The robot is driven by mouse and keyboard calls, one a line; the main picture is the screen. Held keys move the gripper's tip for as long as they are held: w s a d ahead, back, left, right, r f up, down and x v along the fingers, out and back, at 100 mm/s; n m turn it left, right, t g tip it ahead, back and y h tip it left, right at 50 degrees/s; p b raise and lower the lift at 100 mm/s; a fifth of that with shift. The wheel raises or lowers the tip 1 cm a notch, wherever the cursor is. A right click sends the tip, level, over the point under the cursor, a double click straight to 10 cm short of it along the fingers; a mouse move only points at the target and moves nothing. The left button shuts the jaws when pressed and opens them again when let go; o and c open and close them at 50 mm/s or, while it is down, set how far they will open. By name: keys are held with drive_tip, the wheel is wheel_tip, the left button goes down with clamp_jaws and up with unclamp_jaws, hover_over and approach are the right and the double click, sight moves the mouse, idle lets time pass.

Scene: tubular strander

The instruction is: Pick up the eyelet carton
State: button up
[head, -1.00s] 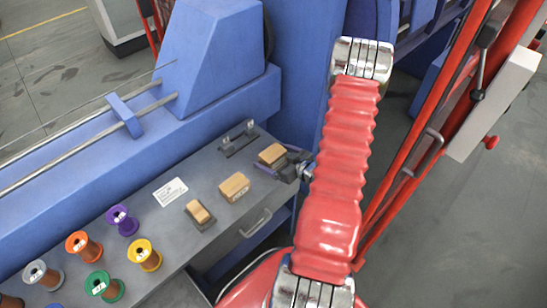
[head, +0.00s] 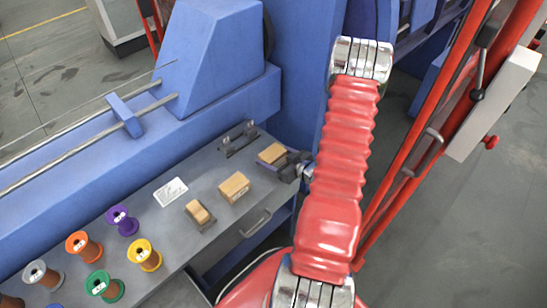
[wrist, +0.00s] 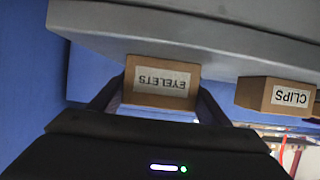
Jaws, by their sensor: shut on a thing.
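The eyelet carton (wrist: 163,82) is a small brown box with a white "EYELETS" label, upside down in the wrist view. My gripper (wrist: 158,100) has one dark finger on each side of it and is shut on it. In the head view the carton (head: 272,153) is at the right end of the grey bench top, with my gripper (head: 285,163) at its right side. I cannot tell whether the carton touches the bench or is slightly above it. Parts of its sides are hidden by the fingers.
A carton labelled "CLIPS" (wrist: 290,96) is close by in the wrist view. Two more brown boxes (head: 234,187) (head: 199,212) sit on the grey bench (head: 180,238). A dark bracket (head: 238,138) stands behind. Several coloured spools (head: 144,255) stand at the left. Blue machinery (head: 215,60) rises behind.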

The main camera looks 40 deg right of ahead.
sight(273, 152)
drive_tip(key=c, duration=0.5)
drive_tip(key=shift+r, duration=5)
